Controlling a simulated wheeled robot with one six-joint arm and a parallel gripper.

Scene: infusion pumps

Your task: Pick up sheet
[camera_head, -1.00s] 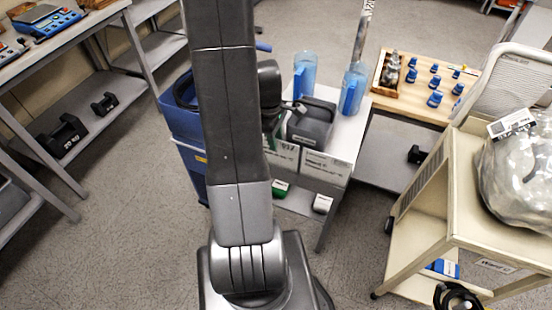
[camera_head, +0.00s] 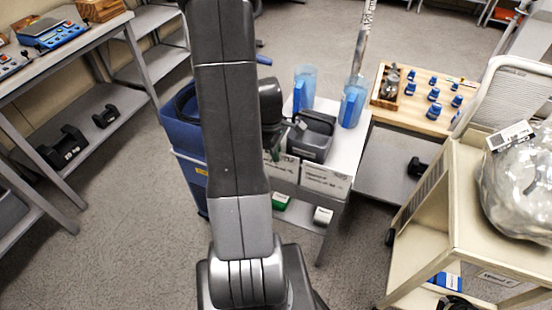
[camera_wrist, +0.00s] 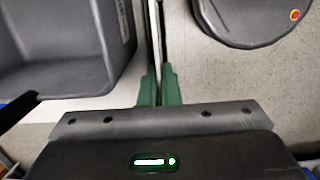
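My gripper (camera_wrist: 157,75) shows in the wrist view, with its two green-based fingers almost together. A thin pale line runs between them, and I cannot tell whether it is a sheet seen edge-on or just the gap. In the head view my arm hides most of the gripper, which is by the left side of the small white table (camera_head: 344,135). No sheet is clearly identifiable. White printed labels (camera_head: 325,177) are on the front of bins under that tabletop. A dark grey container (camera_head: 312,137) stands on the table, and a dark container (camera_wrist: 65,45) is left of the fingers in the wrist view.
Two blue jugs (camera_head: 352,103) stand on the white table. A blue bin (camera_head: 186,145) is at its left. A beige cart (camera_head: 465,215) with a clear wrapped bag (camera_head: 520,190) is at the right. Behind is a wooden-topped table (camera_head: 420,105) with blue-capped bottles. Floor is open at the left front.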

